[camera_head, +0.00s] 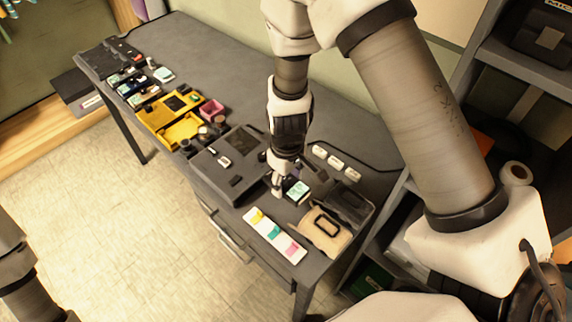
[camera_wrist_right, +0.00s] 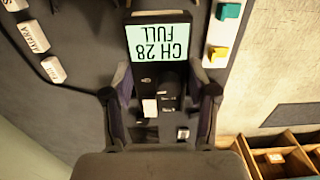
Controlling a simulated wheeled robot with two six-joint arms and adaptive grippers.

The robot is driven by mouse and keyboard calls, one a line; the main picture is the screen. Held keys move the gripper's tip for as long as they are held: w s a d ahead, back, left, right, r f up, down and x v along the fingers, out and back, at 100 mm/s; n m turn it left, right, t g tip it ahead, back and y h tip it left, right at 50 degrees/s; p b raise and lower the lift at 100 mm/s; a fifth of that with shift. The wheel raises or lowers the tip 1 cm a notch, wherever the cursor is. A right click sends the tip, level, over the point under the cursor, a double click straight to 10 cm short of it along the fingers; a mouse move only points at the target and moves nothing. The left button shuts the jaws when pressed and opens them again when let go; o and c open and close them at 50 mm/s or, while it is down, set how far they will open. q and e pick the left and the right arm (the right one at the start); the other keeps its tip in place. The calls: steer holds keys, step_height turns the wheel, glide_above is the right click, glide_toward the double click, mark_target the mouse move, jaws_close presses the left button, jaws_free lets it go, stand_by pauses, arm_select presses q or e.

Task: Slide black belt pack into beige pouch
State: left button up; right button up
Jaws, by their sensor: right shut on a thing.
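The black belt pack (camera_head: 297,190) shows a pale green screen in the head view, near the table's front right. In the right wrist view the belt pack (camera_wrist_right: 160,20) has a screen reading "CH 28 FULL", upside down. My right gripper (camera_head: 281,182) points down at the pack. In the wrist view the right gripper's fingers (camera_wrist_right: 160,100) stand on both sides of the pack's dark body, shut on it. What looks like the beige pouch (camera_head: 312,238), with a black rectangular rim on top, is to the right of the pack, apart from it. My left gripper is out of view.
A white strip with coloured tabs (camera_head: 264,231) lies in front of the pack. White name labels (camera_head: 336,163) lie behind it. A dark case (camera_head: 222,178) and a yellow case (camera_head: 155,117) are to the left. Dark shelves (camera_head: 535,62) stand at the right.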

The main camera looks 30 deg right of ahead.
mark_target(288, 206)
steer(key=shift+s+a+f+b, duration=0.25)
steer(key=shift+s+f+b, duration=0.6)
steer(key=shift+s, duration=0.25)
steer(key=f+b, duration=0.1)
steer(key=w+f+b, duration=0.1)
steer(key=f, duration=0.1)
steer(key=f+b, duration=0.1)
steer(key=shift+w+d+f, duration=0.2)
steer(key=shift+w+d, duration=0.05)
steer(key=shift+f, duration=0.3)
steer(key=shift+s+a+b, duration=0.1)
steer(key=shift+s+b, duration=0.1)
steer(key=shift+b, duration=0.1)
steer(key=shift+s+r, duration=0.1)
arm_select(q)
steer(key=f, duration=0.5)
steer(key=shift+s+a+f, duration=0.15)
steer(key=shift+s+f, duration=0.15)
arm_select(e)
steer(key=o, duration=1.4)
steer(key=shift+c, duration=0.2)
